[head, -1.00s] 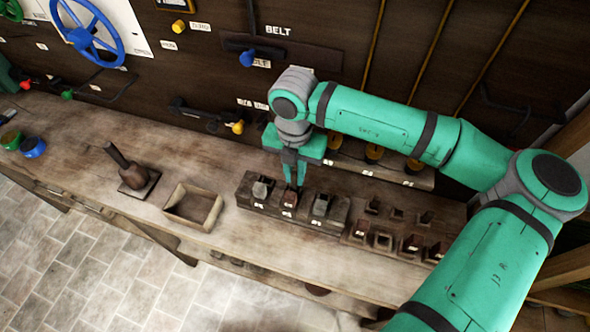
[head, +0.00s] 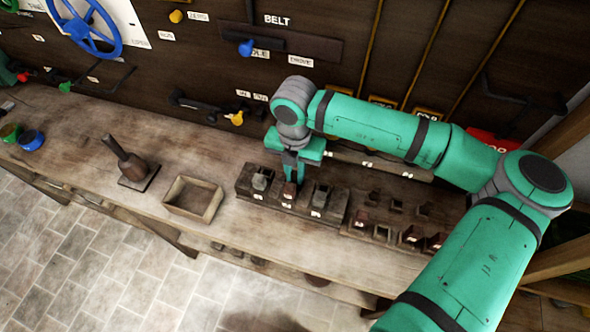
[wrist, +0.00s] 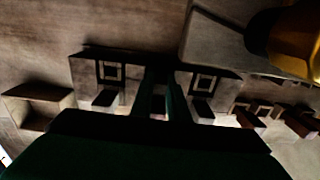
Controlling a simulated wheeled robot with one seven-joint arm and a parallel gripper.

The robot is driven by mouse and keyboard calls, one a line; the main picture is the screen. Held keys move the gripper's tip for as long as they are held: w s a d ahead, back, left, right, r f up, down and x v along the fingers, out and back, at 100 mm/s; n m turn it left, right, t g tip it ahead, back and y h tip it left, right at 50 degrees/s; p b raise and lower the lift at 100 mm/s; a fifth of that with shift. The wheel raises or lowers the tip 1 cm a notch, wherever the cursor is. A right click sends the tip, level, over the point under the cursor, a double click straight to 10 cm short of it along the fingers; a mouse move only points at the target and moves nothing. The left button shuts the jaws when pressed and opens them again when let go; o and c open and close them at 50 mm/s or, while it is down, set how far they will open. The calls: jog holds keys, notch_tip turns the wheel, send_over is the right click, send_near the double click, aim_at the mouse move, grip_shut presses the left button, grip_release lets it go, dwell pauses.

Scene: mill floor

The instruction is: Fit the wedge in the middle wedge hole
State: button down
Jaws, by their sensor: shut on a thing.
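The dark wedge block (head: 272,201) stands on the bench with three labelled places in a row. A small wedge with a reddish face (head: 289,191) is at the middle place. My gripper (head: 291,180) points down over it and is shut on it; the wrist view shows the reddish wedge (wrist: 158,104) between the dark fingers. How deep it sits in the hole is hidden by the fingers. Grey wedges stand at the left place (head: 261,181) and the right place (head: 320,197). In the wrist view, square frames show behind these two.
A rack of several small pieces (head: 375,230) is close on the right. The control wall with levers rises behind. Bare bench lies in front.

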aim_at(296, 172)
jog(key=shift+s+a+f, duration=0.15)
jog(key=shift+a+f, duration=0.1)
jog(key=c, duration=1.6)
grip_release()
jog(key=shift+s, duration=0.1)
jog(key=shift+c, duration=0.2)
notch_tip(296, 172, up, 11)
jog(key=shift+w+d+r, duration=0.15)
jog(key=shift+w+d, duration=0.15)
